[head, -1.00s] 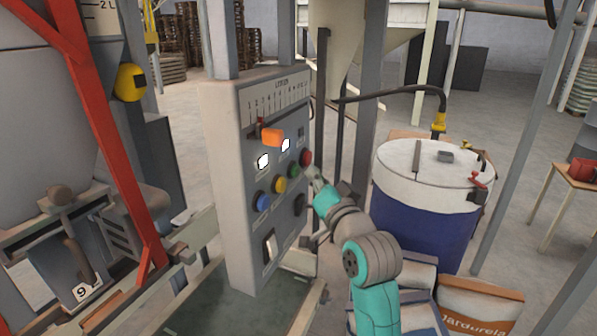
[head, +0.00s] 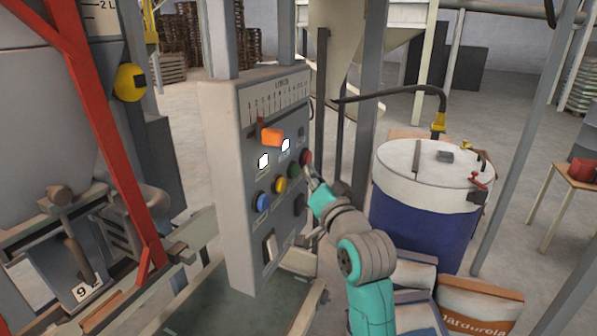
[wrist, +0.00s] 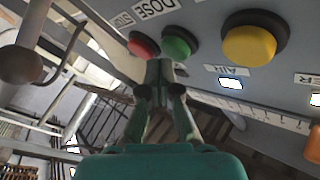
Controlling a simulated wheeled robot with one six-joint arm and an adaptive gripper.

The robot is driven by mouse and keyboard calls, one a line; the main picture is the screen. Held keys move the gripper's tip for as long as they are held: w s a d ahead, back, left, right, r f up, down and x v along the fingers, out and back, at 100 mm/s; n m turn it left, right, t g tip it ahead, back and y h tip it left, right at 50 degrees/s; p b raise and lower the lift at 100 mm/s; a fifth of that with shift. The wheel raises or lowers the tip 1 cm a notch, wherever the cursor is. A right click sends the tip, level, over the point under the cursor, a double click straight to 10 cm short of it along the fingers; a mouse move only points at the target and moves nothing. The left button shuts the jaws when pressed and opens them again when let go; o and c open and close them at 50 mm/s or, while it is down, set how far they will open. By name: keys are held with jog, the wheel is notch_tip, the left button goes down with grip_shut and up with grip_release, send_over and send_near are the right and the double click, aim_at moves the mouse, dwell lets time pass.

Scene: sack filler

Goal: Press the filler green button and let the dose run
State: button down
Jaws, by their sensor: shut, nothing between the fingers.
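The green button (head: 295,172) sits on the grey control panel (head: 226,170), between a red button (head: 306,158) and a yellow button (head: 280,185). In the wrist view the green button (wrist: 178,45) is beside the DOSE label, with the red button (wrist: 143,44) to its left by STOP. My gripper (head: 309,174) is shut and empty at the panel's right side. In the wrist view its fingertips (wrist: 160,68) are right at the green button's lower left edge. I cannot tell whether they touch it.
A blue button (head: 261,201), an orange handle (head: 272,137) and a white-lit lamp (head: 264,160) are also on the panel. A blue drum with a white lid (head: 420,170) stands right of my arm, with sacks (head: 478,305) below. A red frame post (head: 110,150) stands left.

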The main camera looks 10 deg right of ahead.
jog(key=shift+w+a, duration=0.3)
jog(key=shift+a, duration=0.15)
dwell(0.7)
jog(key=shift+d, duration=0.1)
jog(key=shift+s+d, duration=0.55)
jog(key=shift+d, duration=0.15)
jog(key=s+d, duration=0.3)
jog(key=d, duration=0.2)
jog(key=shift+s, duration=0.3)
dwell(0.7)
